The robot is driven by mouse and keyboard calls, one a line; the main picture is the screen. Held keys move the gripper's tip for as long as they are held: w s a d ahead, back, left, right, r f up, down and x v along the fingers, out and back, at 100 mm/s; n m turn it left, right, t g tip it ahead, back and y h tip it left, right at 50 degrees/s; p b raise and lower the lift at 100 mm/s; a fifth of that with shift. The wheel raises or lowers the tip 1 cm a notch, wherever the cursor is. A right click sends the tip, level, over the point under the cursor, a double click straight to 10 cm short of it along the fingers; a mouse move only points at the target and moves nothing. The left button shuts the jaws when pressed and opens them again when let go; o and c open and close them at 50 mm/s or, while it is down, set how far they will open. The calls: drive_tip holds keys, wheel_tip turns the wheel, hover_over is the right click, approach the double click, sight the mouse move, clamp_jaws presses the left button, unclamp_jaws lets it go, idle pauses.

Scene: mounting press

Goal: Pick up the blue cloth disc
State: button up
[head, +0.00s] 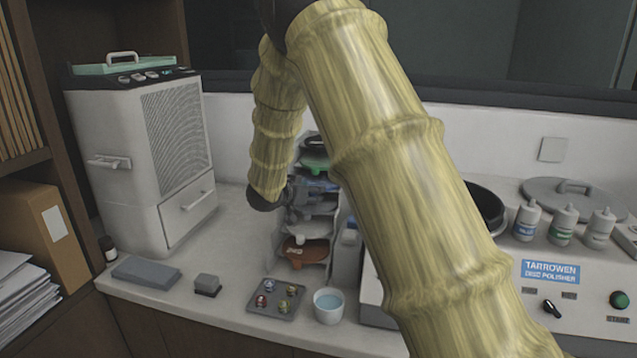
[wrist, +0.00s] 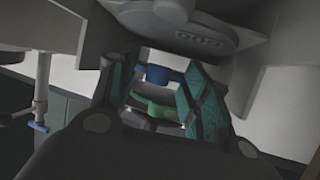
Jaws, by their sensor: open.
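The blue cloth disc (wrist: 160,74) shows between my fingers in the wrist view, with a green disc (wrist: 154,107) below it in that picture. My gripper (wrist: 158,82) is open, with its teal-padded fingers on either side of the blue disc; I cannot tell whether they touch it. In the head view my gripper (head: 304,198) is at the front of an upright rack (head: 325,262) of shelves. The blue disc (head: 321,184) shows there just under the green disc (head: 315,165), partly hidden by my gripper.
An orange-brown disc (head: 306,253) lies low in the rack. A tray (head: 262,308) of small coloured pieces and a cup (head: 328,306) of bluish liquid stand in front. A white cabinet (head: 135,160) is at left, a polisher (head: 585,292) at right. My arm hides part of the counter.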

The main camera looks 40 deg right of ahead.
drive_tip(key=shift+s+r, duration=0.2)
drive_tip(key=shift+r, duration=0.05)
drive_tip(key=shift+w+f, duration=0.15)
clamp_jaws()
